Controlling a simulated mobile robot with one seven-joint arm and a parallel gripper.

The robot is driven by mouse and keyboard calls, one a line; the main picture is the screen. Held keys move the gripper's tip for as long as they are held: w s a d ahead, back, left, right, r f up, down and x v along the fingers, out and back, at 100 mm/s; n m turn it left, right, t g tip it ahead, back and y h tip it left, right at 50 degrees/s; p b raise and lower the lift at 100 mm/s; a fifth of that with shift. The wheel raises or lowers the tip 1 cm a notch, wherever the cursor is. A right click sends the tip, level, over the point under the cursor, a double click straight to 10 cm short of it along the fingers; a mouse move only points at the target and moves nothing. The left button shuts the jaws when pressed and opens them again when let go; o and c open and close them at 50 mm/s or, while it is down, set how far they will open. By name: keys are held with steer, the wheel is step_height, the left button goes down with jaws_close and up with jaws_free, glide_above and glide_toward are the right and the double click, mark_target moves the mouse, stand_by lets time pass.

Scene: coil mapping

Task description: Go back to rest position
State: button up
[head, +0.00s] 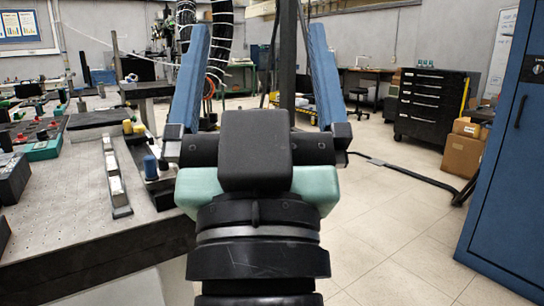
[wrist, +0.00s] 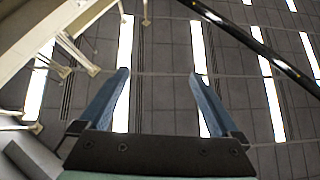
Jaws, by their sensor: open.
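My gripper (head: 257,62) is in the middle of the head view, with its two long blue fingers raised and spread wide apart. Nothing is between the fingers.
The workbench carries a long metal rail (head: 117,178), a blue cylinder (head: 150,167), yellow pieces (head: 133,127) and a green box (head: 40,148). A blue cabinet (head: 510,170) stands at right. Cardboard boxes (head: 462,153) and a black drawer cabinet (head: 432,105) stand behind. A cable (head: 410,174) crosses the otherwise open floor.

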steer(key=s+r+h+p, duration=0.1)
steer(key=s+r+p, duration=0.2)
steer(key=r+p, duration=3.5)
step_height(320, 180, up, 4)
steer(key=shift+s+d+f+m+t, duration=0.15)
steer(key=shift+d+m+t, duration=0.15)
steer(key=shift+d+t, duration=0.15)
